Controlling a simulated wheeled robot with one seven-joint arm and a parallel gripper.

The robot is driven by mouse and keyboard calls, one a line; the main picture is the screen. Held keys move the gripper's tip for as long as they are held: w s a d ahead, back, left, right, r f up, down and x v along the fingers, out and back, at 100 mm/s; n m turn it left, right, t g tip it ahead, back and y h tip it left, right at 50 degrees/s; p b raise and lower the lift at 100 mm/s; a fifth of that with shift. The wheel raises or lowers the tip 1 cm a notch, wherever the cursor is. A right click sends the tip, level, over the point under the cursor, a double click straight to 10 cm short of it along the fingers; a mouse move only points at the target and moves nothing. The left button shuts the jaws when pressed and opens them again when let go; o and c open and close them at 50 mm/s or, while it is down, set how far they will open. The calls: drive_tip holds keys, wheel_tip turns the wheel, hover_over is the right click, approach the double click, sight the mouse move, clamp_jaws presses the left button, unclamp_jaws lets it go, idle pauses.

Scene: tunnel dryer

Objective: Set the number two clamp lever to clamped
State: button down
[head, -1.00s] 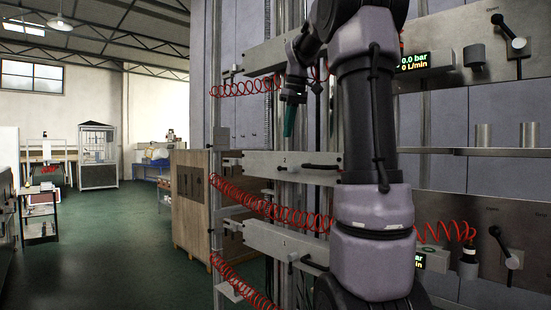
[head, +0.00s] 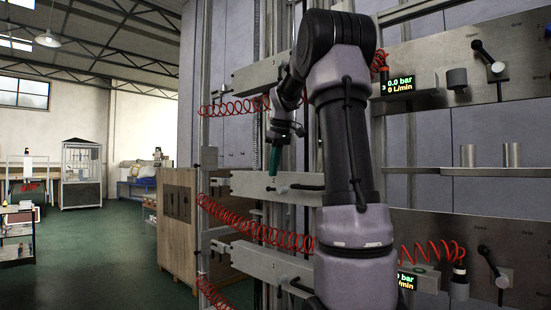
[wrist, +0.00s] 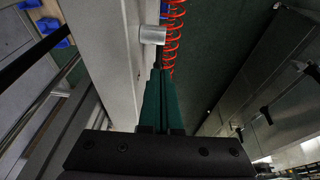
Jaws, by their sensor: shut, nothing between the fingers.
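The number two clamp lever (head: 300,187) is a black handle on the middle grey panel (head: 245,190), in the head view. The handle lies about level, reaching right from its pivot towards my arm, which may hide its far end. My gripper (head: 275,168) has green fingers and points down just above the pivot end of the lever. I cannot tell if it touches. In the wrist view the green fingers (wrist: 162,85) are together, with nothing between them. A short silver cylinder (wrist: 152,34) sticks out of the panel near the fingertips. The lever cannot be made out there.
Similar panels sit above (head: 262,76) and below (head: 265,262). Red coiled hoses (head: 255,228) hang between them. On the right are two black valve levers (head: 484,52), (head: 490,262) and a display (head: 398,84) reading 0.0 bar.

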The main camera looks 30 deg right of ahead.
sight(268, 188)
drive_tip(key=shift+x, duration=1.7)
drive_tip(key=shift+w+a+f+g+h, duration=0.1)
drive_tip(key=shift+w+f+g+h, duration=0.1)
drive_tip(key=shift+g, duration=0.45)
drive_tip(key=shift+w+a+f+g+h, duration=0.1)
drive_tip(key=shift+w+f+g+h, duration=0.1)
drive_tip(key=shift+g, duration=0.45)
drive_tip(key=shift+w+f, duration=0.15)
drive_tip(key=shift+f, duration=0.05)
drive_tip(key=shift+w+a+f, duration=0.1)
drive_tip(key=shift+w+f, duration=0.1)
drive_tip(key=shift+f, duration=0.3)
drive_tip(key=shift+w+a+f, duration=0.1)
drive_tip(key=shift+w+f, duration=0.05)
drive_tip(key=shift+f, duration=1.25)
drive_tip(key=shift+d+f, duration=0.1)
